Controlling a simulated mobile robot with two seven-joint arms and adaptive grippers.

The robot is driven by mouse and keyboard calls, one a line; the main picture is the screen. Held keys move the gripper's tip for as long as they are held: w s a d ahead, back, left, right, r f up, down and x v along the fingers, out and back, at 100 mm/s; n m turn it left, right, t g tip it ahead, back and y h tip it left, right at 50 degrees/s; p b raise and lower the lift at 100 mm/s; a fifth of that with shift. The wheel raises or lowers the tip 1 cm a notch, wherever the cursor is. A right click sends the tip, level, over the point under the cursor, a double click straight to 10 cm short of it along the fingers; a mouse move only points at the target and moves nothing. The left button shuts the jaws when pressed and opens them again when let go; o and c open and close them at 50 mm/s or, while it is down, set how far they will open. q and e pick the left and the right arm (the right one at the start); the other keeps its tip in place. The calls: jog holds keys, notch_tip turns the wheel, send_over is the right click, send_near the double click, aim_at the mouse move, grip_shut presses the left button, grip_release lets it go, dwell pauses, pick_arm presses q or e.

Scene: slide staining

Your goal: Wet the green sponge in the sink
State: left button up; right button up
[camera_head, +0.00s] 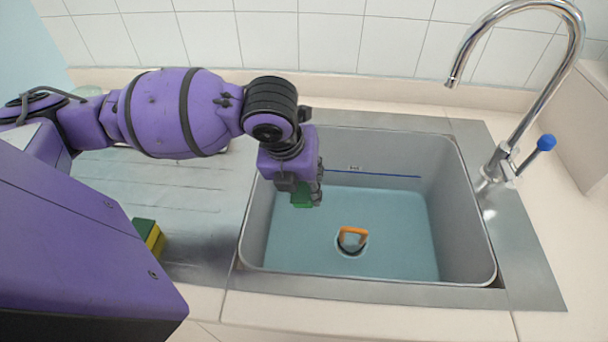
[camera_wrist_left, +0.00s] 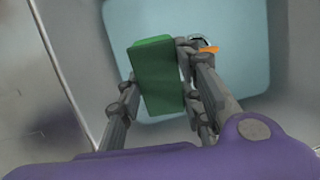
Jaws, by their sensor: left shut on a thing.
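My left gripper (camera_head: 312,192) reaches in from the left and hangs over the left part of the sink (camera_head: 462,200). It is shut on a green sponge (camera_head: 301,196). In the left wrist view the green sponge (camera_wrist_left: 156,78) sits between the fingers, with the sink floor below it. The sink holds clear bluish water or has a bluish floor; I cannot tell which. I cannot tell whether the sponge touches any water. My right gripper is not in view.
An orange object (camera_head: 352,232) lies at the sink's drain. A curved chrome tap (camera_head: 515,130) with a blue lever end stands at the right. A green and yellow sponge (camera_head: 149,236) lies on the steel drainboard (camera_head: 195,225) at the left, partly behind my arm.

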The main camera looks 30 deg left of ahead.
pick_arm(q)
notch_tip(320, 180, down, 13)
jog(key=b, duration=0.4)
jog(key=shift+b, duration=0.3)
dwell(0.7)
